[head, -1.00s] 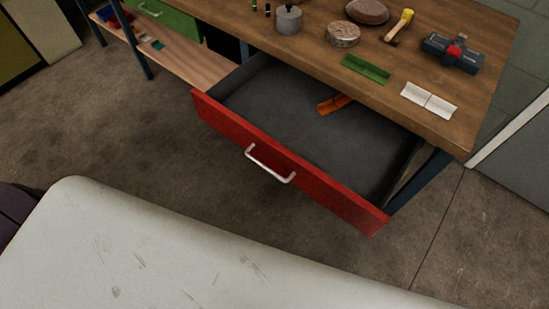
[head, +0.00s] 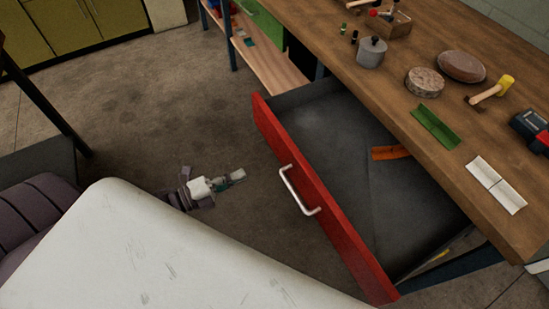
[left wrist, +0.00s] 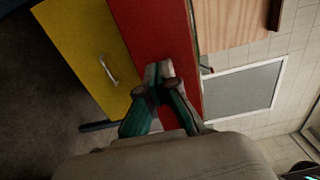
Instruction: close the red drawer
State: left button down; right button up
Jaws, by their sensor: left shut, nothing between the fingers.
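The red drawer (head: 322,196) is pulled out from under the wooden workbench, with its silver handle (head: 298,190) on the red front. An orange angled piece (head: 390,153) lies in its grey interior. My left gripper (head: 238,174) is to the left of the drawer front, apart from it, with floor showing between. In the left wrist view its fingertips (left wrist: 158,80) are together and empty, in front of a red panel (left wrist: 152,35); I cannot tell whether this is the drawer. My right gripper is not in view.
The workbench top (head: 345,65) carries a metal canister (head: 371,52), a round block (head: 424,81), a mallet (head: 490,90), a green angled piece (head: 436,127) and a white one (head: 496,185). A green drawer (head: 263,20) is further back. Bare floor (head: 190,100) lies left of the red drawer.

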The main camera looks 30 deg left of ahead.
aim_at(284, 156)
pick_arm(q)
jog(key=p+x, duration=0.1)
jog(key=x, duration=0.9)
jog(key=shift+w, duration=0.15)
jog(key=shift+x, duration=0.8)
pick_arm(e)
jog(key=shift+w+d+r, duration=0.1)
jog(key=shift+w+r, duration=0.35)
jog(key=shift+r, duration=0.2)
pick_arm(q)
jog(key=shift+d, duration=0.1)
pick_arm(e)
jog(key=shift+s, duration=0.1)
